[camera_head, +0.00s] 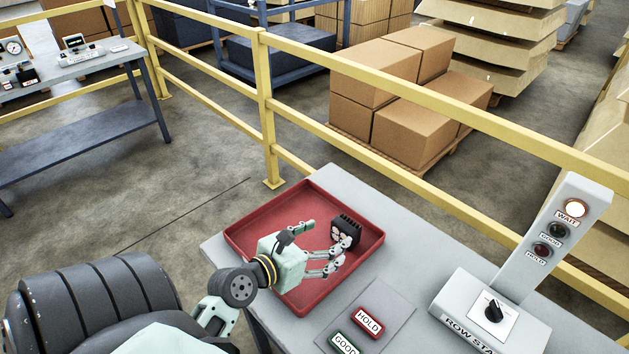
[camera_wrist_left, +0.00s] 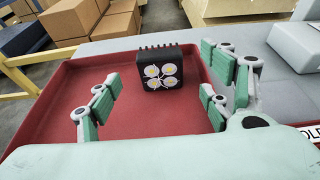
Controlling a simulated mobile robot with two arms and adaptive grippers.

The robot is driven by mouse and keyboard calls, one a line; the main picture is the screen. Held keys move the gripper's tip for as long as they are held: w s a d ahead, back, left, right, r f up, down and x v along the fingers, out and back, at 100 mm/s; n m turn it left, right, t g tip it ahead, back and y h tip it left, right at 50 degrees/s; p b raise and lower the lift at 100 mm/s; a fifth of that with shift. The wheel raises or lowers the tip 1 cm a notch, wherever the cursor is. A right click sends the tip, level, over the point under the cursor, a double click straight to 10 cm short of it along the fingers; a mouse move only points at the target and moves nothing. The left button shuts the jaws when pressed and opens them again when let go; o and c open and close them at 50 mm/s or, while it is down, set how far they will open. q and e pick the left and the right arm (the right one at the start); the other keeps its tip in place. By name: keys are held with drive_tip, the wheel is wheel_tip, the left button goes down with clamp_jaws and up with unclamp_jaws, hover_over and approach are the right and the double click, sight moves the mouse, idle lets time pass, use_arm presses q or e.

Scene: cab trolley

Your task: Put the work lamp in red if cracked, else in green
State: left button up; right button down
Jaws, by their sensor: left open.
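The work lamp (camera_head: 346,229) is a small black finned block with several round pale lenses. It stands in the red tray (camera_head: 246,243), towards the side far from my arm. The wrist view shows the lamp (camera_wrist_left: 163,69) face on, with yellow centres in the lenses; I cannot tell whether any lens is cracked. My left gripper (camera_head: 325,246) is open over the tray, its fingers pointing at the lamp. In the wrist view the lamp appears between the spread fingers of the left gripper (camera_wrist_left: 165,82), beyond the tips. My right gripper is not in view.
A red HOLD button (camera_head: 368,322) and a green GOOD button (camera_head: 345,343) sit before the tray. A control box (camera_head: 470,308) with a knob and signal post (camera_head: 560,235) stands right; its WAIT light is lit. A yellow rail (camera_head: 400,172) runs behind the table.

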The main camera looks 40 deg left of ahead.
use_arm(q)
drive_tip(key=shift+v, duration=1.6)
drive_tip(key=shift+w, duration=0.1)
